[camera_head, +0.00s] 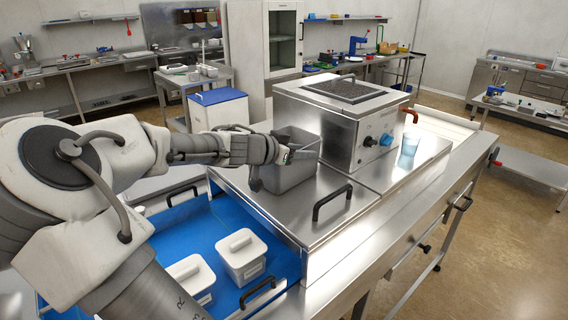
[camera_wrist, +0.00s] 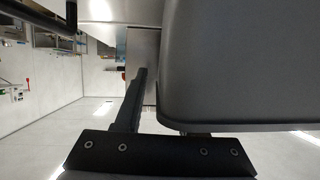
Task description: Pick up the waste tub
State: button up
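The waste tub appears to be the grey, open-topped tub (camera_head: 291,173) standing upright on the steel counter, left of the steel machine. It also fills the upper right of the wrist view (camera_wrist: 240,65). My gripper (camera_head: 268,166) is at the tub's left side, by its rim. In the wrist view one dark finger (camera_wrist: 130,102) stands outside the tub, with a gap between it and the tub wall. The other finger is mostly hidden by the tub, so I cannot tell whether it is inside. The gripper looks open.
A steel machine (camera_head: 340,122) with a blue knob and red tap stands close right of the tub. A glass beaker (camera_head: 409,146) is beside it. A black handle (camera_head: 332,203) sticks up in front. Two white lidded containers (camera_head: 241,257) (camera_head: 189,278) sit in a blue tray (camera_head: 187,237).

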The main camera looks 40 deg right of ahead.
jog(key=shift+c, duration=0.3)
grip_shut()
dwell(1.1)
